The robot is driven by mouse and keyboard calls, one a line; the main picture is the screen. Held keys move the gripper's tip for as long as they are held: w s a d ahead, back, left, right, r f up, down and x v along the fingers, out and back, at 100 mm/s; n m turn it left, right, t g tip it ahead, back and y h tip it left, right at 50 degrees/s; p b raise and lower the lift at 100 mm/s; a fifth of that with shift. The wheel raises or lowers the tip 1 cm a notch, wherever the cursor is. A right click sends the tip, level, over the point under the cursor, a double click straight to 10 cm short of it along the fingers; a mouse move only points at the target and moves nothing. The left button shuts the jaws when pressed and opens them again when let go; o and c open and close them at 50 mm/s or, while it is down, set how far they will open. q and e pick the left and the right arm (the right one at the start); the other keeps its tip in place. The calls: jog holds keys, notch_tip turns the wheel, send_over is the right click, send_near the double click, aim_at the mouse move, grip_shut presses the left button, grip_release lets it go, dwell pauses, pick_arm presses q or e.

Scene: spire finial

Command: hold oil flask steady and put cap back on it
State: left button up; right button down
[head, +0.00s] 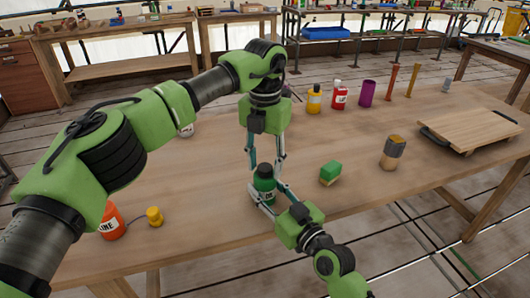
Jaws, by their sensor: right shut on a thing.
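The oil flask appears to be the dark green bottle with a white label (264,186), upright on the table. Its dark cap (265,170) looks seated on its top; whether it is fully on cannot be told. My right gripper (262,196) comes from the front right and is shut on the flask's lower body. My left gripper (266,170) points straight down over the flask. Its fingers are spread, one on each side of the cap, with a gap visible.
An orange bottle (110,224) and a yellow cylinder (154,216) stand at left. A green block (330,173) and a brush-like wooden piece (393,152) are to the right. Yellow (314,100) and red (339,97) bottles stand behind. A wooden board (470,130) lies at far right.

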pick_arm(q)
jog(key=shift+f, duration=0.15)
grip_shut()
jog(key=shift+o, duration=0.7)
grip_release()
notch_tip(320, 180, up, 12)
